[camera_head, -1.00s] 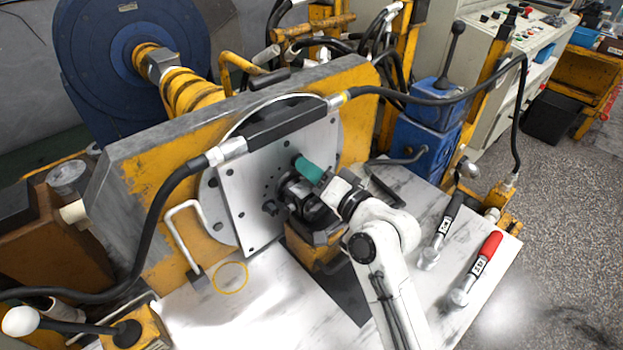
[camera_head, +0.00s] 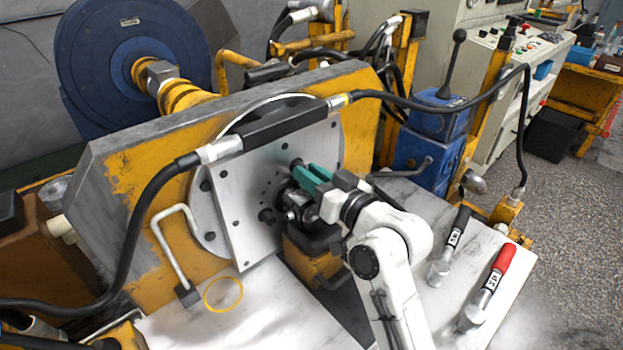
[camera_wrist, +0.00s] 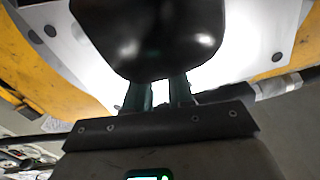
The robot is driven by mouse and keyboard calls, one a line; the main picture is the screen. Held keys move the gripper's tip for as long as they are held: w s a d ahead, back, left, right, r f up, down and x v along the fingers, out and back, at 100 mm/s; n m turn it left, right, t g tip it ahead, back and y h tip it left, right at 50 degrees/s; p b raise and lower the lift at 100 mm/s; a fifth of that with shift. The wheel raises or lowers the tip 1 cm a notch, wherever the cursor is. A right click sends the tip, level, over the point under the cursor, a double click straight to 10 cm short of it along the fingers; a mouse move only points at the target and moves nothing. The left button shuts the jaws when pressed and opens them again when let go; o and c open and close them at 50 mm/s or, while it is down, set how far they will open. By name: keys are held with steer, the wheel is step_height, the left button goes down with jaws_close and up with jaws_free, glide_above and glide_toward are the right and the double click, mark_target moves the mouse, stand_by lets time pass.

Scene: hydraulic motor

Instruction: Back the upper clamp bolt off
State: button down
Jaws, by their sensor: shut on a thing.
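The grey square mounting plate (camera_head: 240,215) of the motor stands upright in the head view, with holes and dark bolts in it. The dark motor (camera_head: 293,200) sits at its centre, partly hidden by my arm. My gripper (camera_head: 301,170) has green fingers and reaches to the motor's upper side. It is shut on a small dark piece there, the upper clamp bolt (camera_head: 295,163), mostly covered by the fingers. In the wrist view, a glossy dark rounded body (camera_wrist: 150,40) fills the top middle and hides the fingertips. The green fingers (camera_wrist: 158,93) show below it.
A bent grey handle (camera_head: 172,240) stands at left. Two torque wrenches, one black-handled (camera_head: 450,245) and one red-handled (camera_head: 488,290), lie on the white bench at right. A yellow ring (camera_head: 223,295) marks the bench front.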

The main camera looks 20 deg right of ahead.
steer(key=shift+f, duration=0.2)
steer(key=c, duration=1.2)
jaws_free()
steer(key=shift+r, duration=0.1)
steer(key=shift+c, duration=0.2)
steer(key=v, duration=1)
steer(key=shift+s+d, duration=0.15)
steer(key=shift+s, duration=0.25)
